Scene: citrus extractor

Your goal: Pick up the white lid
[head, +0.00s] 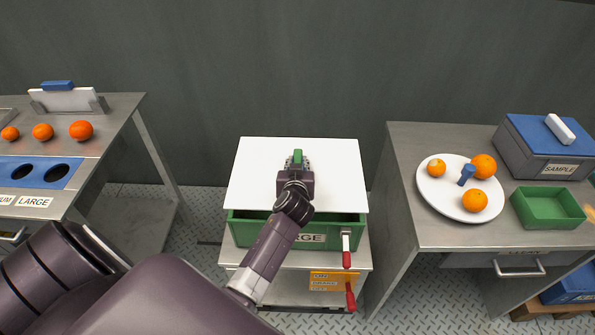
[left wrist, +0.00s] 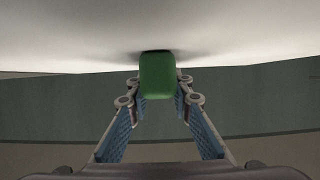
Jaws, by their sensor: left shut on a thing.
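The white lid (head: 335,180) is a flat white panel in the middle of the head view. It lies over the back part of a green crate (head: 240,232) labelled LARGE, and the crate's front shows below it. A green handle (head: 297,157) stands on the lid. My left gripper (head: 297,165) is over the lid, shut on the green handle. In the left wrist view the handle (left wrist: 157,75) sits between the fingertips, with the lid's white face (left wrist: 70,35) behind it. Whether the lid touches the crate rim, I cannot tell. My right gripper is not in view.
A steel table (head: 410,160) on the right bears a white plate (head: 432,195) with oranges and a blue peg, a green tray (head: 548,222) and a SAMPLE box (head: 520,150). A left table (head: 118,110) holds oranges.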

